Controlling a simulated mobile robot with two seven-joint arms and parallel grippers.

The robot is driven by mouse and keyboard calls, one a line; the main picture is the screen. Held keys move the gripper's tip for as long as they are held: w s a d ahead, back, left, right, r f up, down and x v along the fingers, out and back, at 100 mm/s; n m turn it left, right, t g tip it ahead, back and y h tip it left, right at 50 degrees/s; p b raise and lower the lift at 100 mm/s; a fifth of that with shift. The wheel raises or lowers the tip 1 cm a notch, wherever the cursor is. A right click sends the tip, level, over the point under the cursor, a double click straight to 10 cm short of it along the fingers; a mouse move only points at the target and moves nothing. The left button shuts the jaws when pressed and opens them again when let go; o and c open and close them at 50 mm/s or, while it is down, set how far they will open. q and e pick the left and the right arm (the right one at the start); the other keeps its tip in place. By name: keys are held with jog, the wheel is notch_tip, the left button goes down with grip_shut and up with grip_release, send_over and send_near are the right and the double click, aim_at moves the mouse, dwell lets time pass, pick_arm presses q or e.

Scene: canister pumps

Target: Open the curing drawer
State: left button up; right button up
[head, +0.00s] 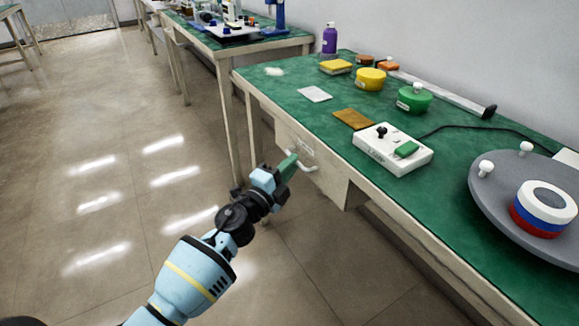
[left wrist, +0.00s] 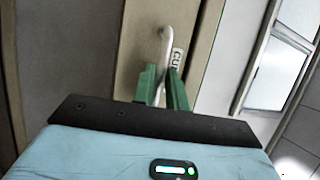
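The curing drawer (head: 302,146) is a beige front under the near edge of the green-topped bench, with a pale curved handle (head: 308,167) and a small label. The drawer looks closed. My left gripper (head: 289,163) is at the handle, its green fingers reaching it from the left. In the left wrist view the handle (left wrist: 164,45) runs down between the two close-set fingers (left wrist: 162,88), which look shut on it. The label beside it is partly hidden by a finger. My right gripper is not in view.
On the bench (head: 290,105) stand a white box with a black knob (head: 388,150), a yellow tub (head: 371,79), a green tub (head: 414,98), a purple bottle (head: 329,38) and a grey round plate (head: 490,200). The floor (head: 110,190) left of the bench is clear.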

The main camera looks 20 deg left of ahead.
pick_arm(q)
jog(key=shift+c, duration=1.2)
grip_shut()
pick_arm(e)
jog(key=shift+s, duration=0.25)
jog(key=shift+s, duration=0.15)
